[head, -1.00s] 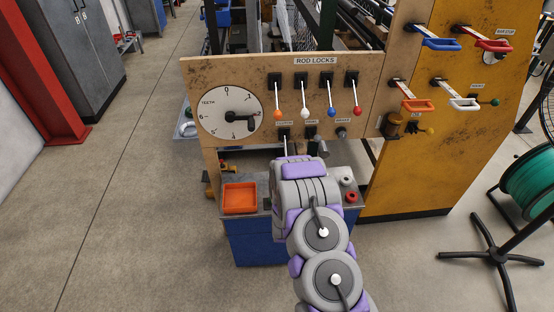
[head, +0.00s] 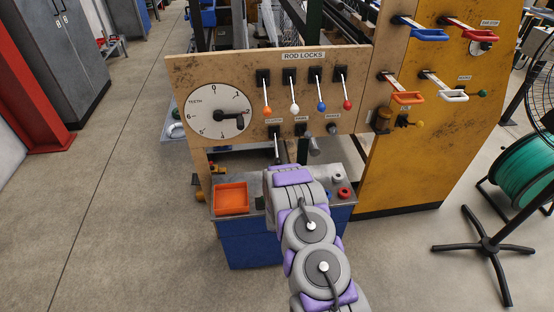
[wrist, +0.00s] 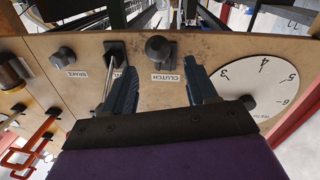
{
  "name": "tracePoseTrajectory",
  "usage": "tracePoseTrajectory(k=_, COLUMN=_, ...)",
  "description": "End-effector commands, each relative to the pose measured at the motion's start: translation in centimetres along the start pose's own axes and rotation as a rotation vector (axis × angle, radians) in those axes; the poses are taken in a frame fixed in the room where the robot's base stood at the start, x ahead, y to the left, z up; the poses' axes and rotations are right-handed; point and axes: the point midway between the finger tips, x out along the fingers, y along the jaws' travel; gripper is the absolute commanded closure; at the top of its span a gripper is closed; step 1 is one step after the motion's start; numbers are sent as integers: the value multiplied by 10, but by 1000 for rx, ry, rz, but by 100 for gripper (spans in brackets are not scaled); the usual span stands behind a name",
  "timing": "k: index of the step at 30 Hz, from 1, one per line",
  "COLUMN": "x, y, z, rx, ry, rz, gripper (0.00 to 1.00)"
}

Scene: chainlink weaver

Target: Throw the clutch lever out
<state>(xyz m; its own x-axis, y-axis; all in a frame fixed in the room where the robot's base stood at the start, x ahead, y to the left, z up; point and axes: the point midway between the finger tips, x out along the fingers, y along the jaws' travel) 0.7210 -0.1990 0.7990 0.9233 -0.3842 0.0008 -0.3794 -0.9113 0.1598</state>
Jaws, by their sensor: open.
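The clutch lever (wrist: 158,48) is a dark round-ended lever on a black plate above the upside-down CLUTCH label in the wrist view. In the head view its thin shaft (head: 277,148) points down from the plate under the panel's lower edge. My gripper (wrist: 163,76) is open, its two dark fingers pointing at the panel. The lever's round end shows between and beyond the fingertips, with no contact visible. In the head view my arm's end hides the fingers.
Beside the clutch, a middle lever's silver rod (wrist: 107,88) lies close to the left finger. A brake knob (head: 333,128) is further along. The TEETH dial (head: 217,111) and rod-lock levers share the panel. A blue bench with an orange tray (head: 231,198) stands below.

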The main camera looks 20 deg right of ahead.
Motion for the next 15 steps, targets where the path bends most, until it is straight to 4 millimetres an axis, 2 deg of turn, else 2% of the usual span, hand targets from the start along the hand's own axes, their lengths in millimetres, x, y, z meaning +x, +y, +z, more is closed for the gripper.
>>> tracePoseTrajectory(k=9, x=49, y=0, z=0, rx=1, ry=4, rz=0, gripper=43)
tracePoseTrajectory(k=15, x=69, y=0, z=0, rx=0, ry=2, rz=0, gripper=43)
